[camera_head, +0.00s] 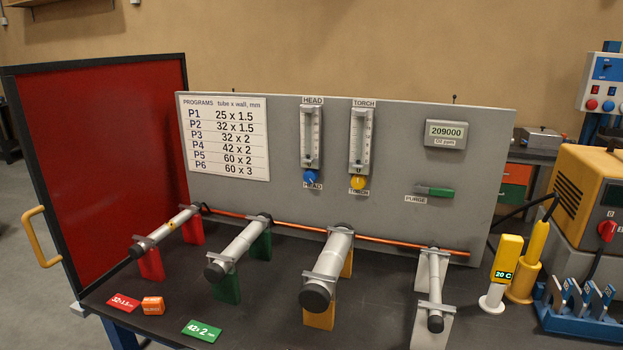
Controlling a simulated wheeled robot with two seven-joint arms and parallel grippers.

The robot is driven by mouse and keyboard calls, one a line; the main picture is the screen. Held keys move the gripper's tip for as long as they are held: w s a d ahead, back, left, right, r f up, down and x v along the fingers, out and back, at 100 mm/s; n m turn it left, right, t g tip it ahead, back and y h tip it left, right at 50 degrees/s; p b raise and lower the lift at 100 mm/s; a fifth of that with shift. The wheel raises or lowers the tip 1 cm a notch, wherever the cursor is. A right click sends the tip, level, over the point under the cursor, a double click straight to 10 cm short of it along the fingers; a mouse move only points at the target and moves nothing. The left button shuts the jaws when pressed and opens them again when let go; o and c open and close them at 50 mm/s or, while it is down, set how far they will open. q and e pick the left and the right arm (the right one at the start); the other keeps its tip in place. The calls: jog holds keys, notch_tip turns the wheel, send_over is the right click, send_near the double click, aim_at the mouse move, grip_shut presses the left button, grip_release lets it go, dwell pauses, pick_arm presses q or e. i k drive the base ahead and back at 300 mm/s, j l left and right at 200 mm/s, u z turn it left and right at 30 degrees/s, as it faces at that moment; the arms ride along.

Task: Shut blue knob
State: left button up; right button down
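The blue knob (310,177) sits at the foot of the left flow meter (310,138), marked HEAD, on the grey upright panel (400,125). A small HEAD label below it is partly covered by the knob. A yellow knob (358,182) sits at the foot of the right flow meter (361,138), marked TORCH. Whether either knob is open or shut cannot be told from here. Neither of my grippers shows in the head view.
Several capped tubes on coloured stands, one being the tube on the yellow stand (327,268), stand on the dark bench before the panel. A copper pipe (385,241) runs along the panel's foot. A red screen (105,165) closes the left side. A green-handled PURGE valve (437,191) is at right.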

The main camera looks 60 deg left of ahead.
aim_at(310, 177)
jog(key=k+u, duration=0.15)
jog(key=u, duration=1.55)
jog(key=j+z, duration=0.25)
jog(key=j, duration=0.35)
jog(key=j+z, duration=0.3)
jog(key=j, duration=0.35)
jog(key=j+z, duration=0.25)
jog(key=j, duration=0.35)
jog(key=k+j+z, duration=0.3)
jog(key=j, duration=0.25)
jog(key=i, duration=0.1)
